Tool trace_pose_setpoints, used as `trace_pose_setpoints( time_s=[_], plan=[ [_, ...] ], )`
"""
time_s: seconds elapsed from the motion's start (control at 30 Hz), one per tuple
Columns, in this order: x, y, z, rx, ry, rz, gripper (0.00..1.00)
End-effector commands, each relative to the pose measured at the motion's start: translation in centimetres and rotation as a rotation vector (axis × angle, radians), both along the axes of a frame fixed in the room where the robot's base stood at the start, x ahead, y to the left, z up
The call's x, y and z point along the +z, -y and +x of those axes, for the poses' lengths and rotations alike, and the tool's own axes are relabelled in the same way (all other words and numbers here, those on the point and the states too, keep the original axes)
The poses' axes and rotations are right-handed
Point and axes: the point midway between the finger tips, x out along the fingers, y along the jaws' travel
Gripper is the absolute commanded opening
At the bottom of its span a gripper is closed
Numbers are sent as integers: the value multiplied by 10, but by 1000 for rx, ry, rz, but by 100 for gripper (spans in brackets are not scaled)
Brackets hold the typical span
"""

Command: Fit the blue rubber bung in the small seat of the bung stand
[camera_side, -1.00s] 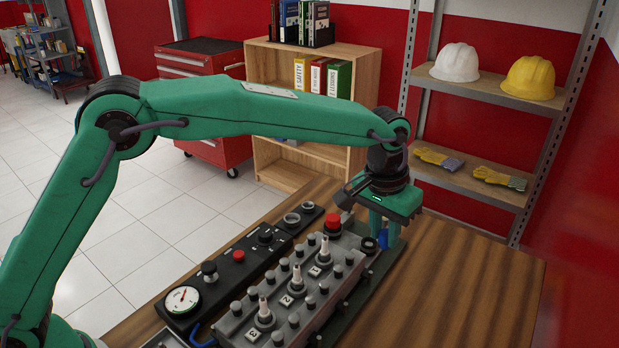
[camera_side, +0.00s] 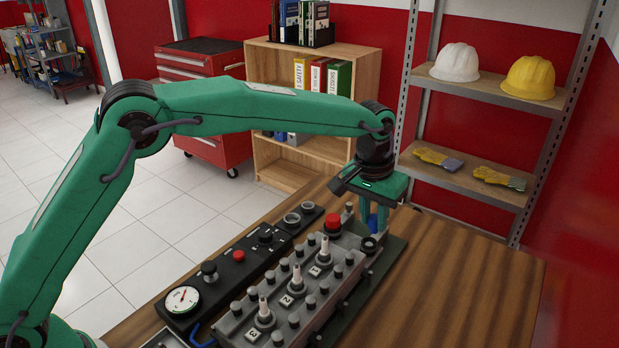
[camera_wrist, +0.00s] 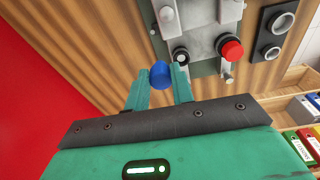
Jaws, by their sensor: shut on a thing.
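My gripper (camera_side: 373,222) is shut on the blue rubber bung (camera_side: 372,221). In the wrist view the bung (camera_wrist: 160,74) sits between the two green fingertips (camera_wrist: 162,82). It is held beyond the far end of the grey engine trainer, right of the red knob in the side view. What looks like the bung stand (camera_wrist: 258,40) is a dark block with two ringed round seats. Its smaller seat (camera_side: 308,207) is at the far end, beside the larger seat (camera_side: 292,219). The bung is apart from both seats. Fingers partly hide the bung.
The grey engine trainer (camera_side: 290,290) has several upright plugs and knobs, with a red knob (camera_side: 333,222) and a black round part (camera_side: 370,245) near my gripper. A dark panel with a gauge (camera_side: 182,299) lies to its left. The wooden table (camera_side: 460,290) is clear on the right.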

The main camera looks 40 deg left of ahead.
Motion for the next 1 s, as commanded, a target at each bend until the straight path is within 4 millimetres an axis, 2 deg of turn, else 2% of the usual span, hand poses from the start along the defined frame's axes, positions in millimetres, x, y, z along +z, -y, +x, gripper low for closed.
trace_pose_setpoints(
  time_s=[0.3,0.5,0.7,0.9,1.0],
  plan=[
    [-20,-85,57,164,-4,2,2],
    [-33,-144,85,265,-5,2,2],
    [-46,-199,103,354,-6,2,2],
    [-53,-235,112,411,-6,2,2],
    [-55,-243,114,423,-6,2,2]
  ],
)
